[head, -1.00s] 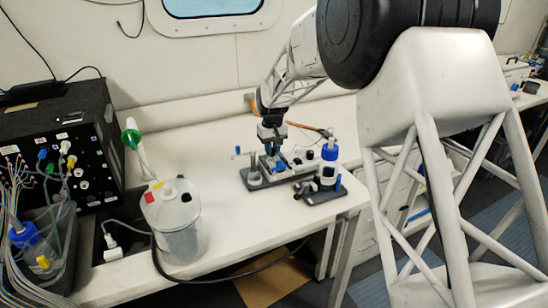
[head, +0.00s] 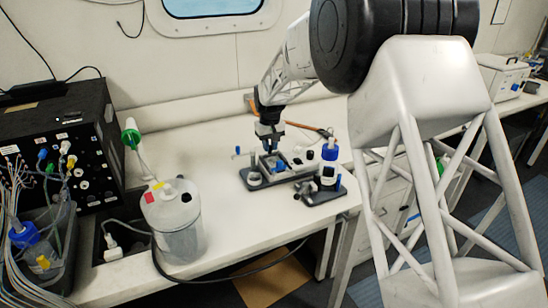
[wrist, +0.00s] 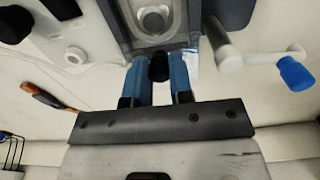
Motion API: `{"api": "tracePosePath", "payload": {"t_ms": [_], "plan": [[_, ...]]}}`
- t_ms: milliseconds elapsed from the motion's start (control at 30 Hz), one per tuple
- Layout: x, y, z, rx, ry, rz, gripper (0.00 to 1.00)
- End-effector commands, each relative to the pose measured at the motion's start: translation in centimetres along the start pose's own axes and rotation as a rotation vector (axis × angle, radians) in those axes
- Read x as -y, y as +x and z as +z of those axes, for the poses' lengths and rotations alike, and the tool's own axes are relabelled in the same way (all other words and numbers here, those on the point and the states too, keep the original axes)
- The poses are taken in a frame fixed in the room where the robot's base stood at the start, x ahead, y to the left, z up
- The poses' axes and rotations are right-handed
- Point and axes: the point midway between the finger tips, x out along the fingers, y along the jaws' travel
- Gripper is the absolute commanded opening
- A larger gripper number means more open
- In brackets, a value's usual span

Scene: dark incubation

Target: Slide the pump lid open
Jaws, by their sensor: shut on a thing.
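The pump is part of a small dark-based device (head: 254,184) on the white bench, in the middle of the head view. The wrist view shows its grey housing with a clear, rounded recess (wrist: 153,20) at the top. My gripper (head: 270,150) points down over the device. In the wrist view my gripper (wrist: 158,75) has a blue finger on each side of a small black knob (wrist: 158,68) and is shut on it. The knob seems to belong to the pump lid. My fingers and the housing hide much of the lid, so I cannot tell how far it is open.
A clear jar with a white top (head: 178,225) stands to the left of the device. A blue-capped bottle (head: 329,150) stands close on the right. A blue-tipped handle (wrist: 296,73) sticks out beside the housing.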

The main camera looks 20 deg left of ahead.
Motion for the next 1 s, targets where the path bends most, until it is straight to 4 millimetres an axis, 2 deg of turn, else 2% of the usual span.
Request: {"api": "tracePosePath", "payload": {"t_ms": [400, 633, 667, 767, 800, 1000], "plan": [[0.0, -0.1, -2.1, -0.002, 0.0, 0.0, 0.13], [0.0, -0.1, -2.4, -0.003, 0.0, 0.0, 0.13], [0.0, -0.1, -2.4, -0.003, 0.0, 0.0, 0.23], [0.0, -0.1, -2.4, -0.002, 0.0, 0.0, 0.38], [0.0, -0.1, -2.4, -0.002, 0.0, 0.0, 0.4], [0.0, -0.1, -2.4, -0.001, 0.0, 0.0, 0.4]]}}
